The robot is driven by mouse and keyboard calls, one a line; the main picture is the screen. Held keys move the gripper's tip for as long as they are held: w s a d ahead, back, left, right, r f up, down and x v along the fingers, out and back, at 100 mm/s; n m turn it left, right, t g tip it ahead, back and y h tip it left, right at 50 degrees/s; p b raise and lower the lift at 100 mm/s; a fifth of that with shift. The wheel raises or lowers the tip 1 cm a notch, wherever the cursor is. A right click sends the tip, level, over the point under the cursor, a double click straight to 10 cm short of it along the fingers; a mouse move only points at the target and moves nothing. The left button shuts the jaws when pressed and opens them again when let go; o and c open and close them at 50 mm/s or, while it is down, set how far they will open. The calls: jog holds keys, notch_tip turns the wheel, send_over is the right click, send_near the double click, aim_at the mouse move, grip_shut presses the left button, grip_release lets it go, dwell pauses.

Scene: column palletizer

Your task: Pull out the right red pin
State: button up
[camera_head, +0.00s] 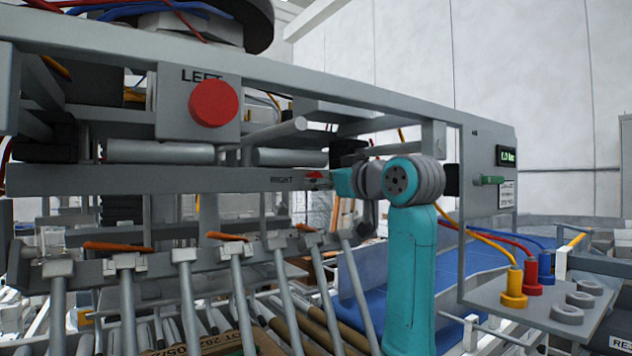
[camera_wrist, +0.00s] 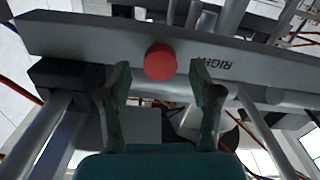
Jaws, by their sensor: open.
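The right red pin (camera_head: 314,175) sits on the grey bar by the "RIGHT" label. In the wrist view its round red head (camera_wrist: 160,61) faces me, centred between my open fingers and near their tips. My gripper (camera_wrist: 160,80) is open with nothing visibly held; one finger is on each side of the pin. I cannot tell if the fingers touch it. In the head view my gripper (camera_head: 330,181) is close to the pin and partly hides its surroundings. Another red head, the left pin (camera_head: 213,103), sits on a grey plate under the "LEFT" label.
The grey bar (camera_wrist: 80,38) spans the wrist view behind the pin. Slanted grey rods (camera_head: 185,290) with orange pieces lie below. A grey panel (camera_head: 488,180) with a small display stands to the right, above a shelf with yellow, red and blue plugs (camera_head: 530,275).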

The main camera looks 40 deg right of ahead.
jog(key=shift+w+d, duration=0.15)
jog(key=shift+w, duration=1.3)
grip_shut()
